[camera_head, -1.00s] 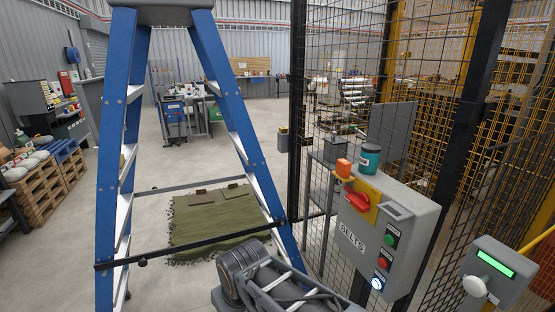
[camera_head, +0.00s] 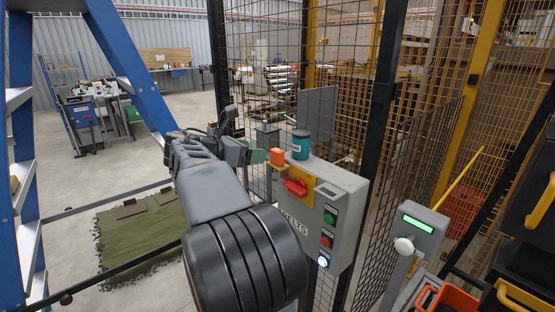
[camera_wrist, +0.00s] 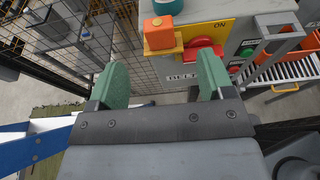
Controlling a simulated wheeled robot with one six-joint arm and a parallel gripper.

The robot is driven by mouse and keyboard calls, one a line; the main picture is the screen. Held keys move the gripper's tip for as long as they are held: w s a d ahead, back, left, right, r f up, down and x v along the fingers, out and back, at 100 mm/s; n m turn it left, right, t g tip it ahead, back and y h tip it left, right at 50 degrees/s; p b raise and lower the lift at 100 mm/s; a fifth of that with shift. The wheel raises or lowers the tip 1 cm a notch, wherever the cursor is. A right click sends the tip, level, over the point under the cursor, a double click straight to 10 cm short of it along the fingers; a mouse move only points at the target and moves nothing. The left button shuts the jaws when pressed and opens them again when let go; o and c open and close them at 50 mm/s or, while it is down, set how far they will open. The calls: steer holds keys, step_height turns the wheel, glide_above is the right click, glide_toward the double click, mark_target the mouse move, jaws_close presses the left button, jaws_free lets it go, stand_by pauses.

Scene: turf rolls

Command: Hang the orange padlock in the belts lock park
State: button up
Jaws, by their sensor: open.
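The orange padlock (camera_head: 277,156) sits at the top left edge of the grey BELTS box (camera_head: 345,188). In the wrist view the orange padlock (camera_wrist: 158,33) rests on a small yellow ledge, beyond my fingertips. A red switch handle (camera_head: 295,187) on a yellow plate is beside it. In the head view my gripper (camera_head: 247,152) is just left of the padlock.
Mesh fencing (camera_head: 350,100) rises behind the box. A blue stepladder (camera_head: 125,75) is at left, over a green turf piece (camera_head: 140,228). A grey post with a green display (camera_head: 415,235) is at right.

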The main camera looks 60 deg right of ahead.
mark_target(275, 151)
steer(key=shift+p+x, duration=0.5)
steer(key=shift+x, duration=4.6)
steer(key=shift+w+r, duration=0.1)
steer(key=shift+w, duration=0.05)
steer(key=shift+c, duration=0.4)
steer(key=c, duration=1)
steer(key=shift+o, duration=0.2)
